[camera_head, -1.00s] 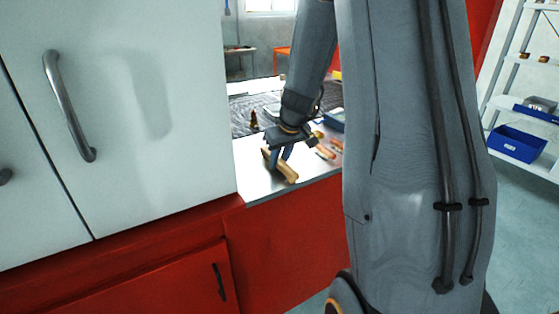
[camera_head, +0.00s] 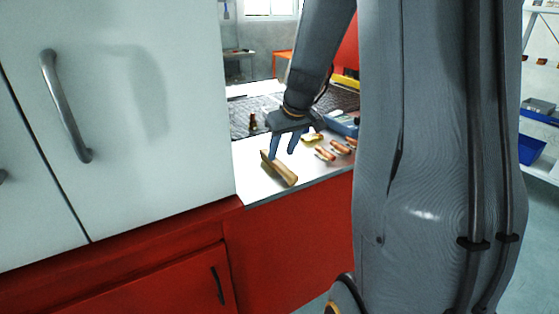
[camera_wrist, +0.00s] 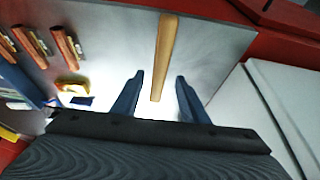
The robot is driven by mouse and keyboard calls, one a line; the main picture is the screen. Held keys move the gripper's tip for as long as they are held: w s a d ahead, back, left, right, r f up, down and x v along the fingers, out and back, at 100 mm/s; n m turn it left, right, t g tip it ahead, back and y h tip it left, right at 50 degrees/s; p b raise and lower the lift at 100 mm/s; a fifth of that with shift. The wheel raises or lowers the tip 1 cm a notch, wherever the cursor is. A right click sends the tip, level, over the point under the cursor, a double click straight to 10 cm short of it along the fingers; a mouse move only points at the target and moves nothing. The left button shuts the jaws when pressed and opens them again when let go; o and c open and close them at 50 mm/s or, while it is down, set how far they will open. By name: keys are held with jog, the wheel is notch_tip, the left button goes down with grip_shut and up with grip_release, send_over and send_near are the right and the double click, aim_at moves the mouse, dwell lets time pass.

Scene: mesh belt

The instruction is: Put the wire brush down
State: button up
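The wire brush (camera_head: 280,168) shows as a long wooden block lying on the pale metal worktop, near its front left corner. My gripper (camera_head: 283,155) is just above and behind it, fingers pointing down. In the wrist view, the brush (camera_wrist: 165,50) lies beyond the fingertips, its near end in line with the gap between them. My gripper (camera_wrist: 159,80) is open, with clear space between each finger and the wood. The brush's bristles cannot be made out.
Several wooden-handled tools (camera_head: 326,153) lie on the worktop (camera_head: 312,178) to the right, with a yellowish item (camera_head: 312,138) and a blue container (camera_head: 344,123). A small dark bottle (camera_head: 252,121) stands behind. A tall white cabinet (camera_head: 140,100) borders the left.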

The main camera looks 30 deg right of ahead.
jog(key=v, duration=0.6)
jog(key=s+a+f+g, duration=0.1)
jog(key=s+a+f, duration=0.5)
jog(key=s+a, duration=0.2)
jog(key=s+a+f+g, duration=0.2)
jog(key=s+a+f, duration=0.4)
jog(key=s+a, duration=0.3)
jog(key=shift+s+f+g+b, duration=0.25)
jog(key=shift+s+g+b, duration=0.1)
jog(key=shift+b, duration=0.1)
